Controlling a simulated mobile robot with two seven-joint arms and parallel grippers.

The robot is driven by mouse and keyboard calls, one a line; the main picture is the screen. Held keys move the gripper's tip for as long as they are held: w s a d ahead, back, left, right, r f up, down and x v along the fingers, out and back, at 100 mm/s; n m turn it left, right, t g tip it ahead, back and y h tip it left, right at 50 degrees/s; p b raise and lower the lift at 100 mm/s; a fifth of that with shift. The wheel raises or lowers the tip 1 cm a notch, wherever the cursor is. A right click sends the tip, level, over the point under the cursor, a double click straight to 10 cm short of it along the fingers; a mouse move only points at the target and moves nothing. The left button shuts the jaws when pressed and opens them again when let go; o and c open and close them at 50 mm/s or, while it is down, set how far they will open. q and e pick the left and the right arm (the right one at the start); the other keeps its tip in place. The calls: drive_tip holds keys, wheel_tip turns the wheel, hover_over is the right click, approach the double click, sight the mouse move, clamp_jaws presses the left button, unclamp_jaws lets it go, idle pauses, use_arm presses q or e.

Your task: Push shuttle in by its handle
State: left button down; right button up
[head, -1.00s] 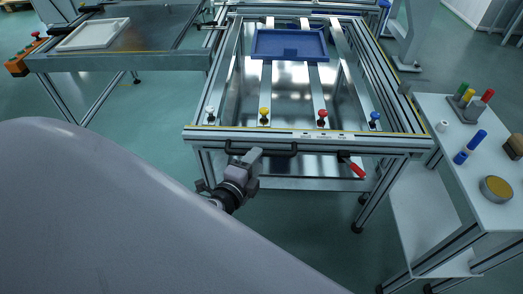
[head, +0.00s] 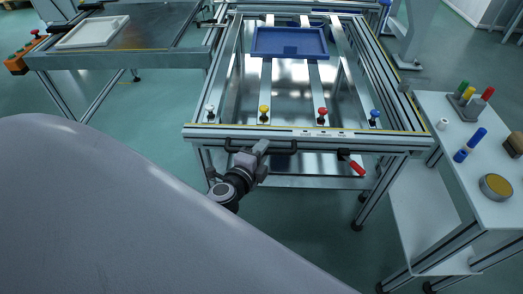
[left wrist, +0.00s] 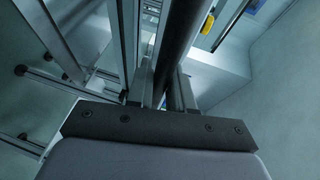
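The shuttle's black bar handle (head: 282,150) runs along the front edge of the panel fixture (head: 400,139). In the left wrist view, the dark handle bar (left wrist: 185,40) runs between the two grey fingers (left wrist: 168,88). The fingers stand apart with the bar between them, and a firm grip on it does not show. My right gripper is not in view.
A blue tray (head: 290,43) lies on the rails at the back. Several coloured knobs line the front, and a red-handled lever (head: 356,168) sits right of the handle. A white side table (head: 455,183) stands at right, another bench (head: 130,60) at left.

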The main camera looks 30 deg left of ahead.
sight(260, 139)
use_arm(q)
drive_tip(key=w, duration=0.1)
drive_tip(key=w+a, duration=0.2)
drive_tip(key=w, duration=0.1)
drive_tip(key=shift+a, duration=0.25)
drive_tip(key=shift+a+r, duration=0.1)
drive_tip(key=shift+r, duration=0.05)
drive_tip(key=c, duration=1.1)
unclamp_jaws()
drive_tip(key=shift+w, duration=0.15)
drive_tip(key=v, duration=0.7)
drive_tip(key=shift+s, duration=0.2)
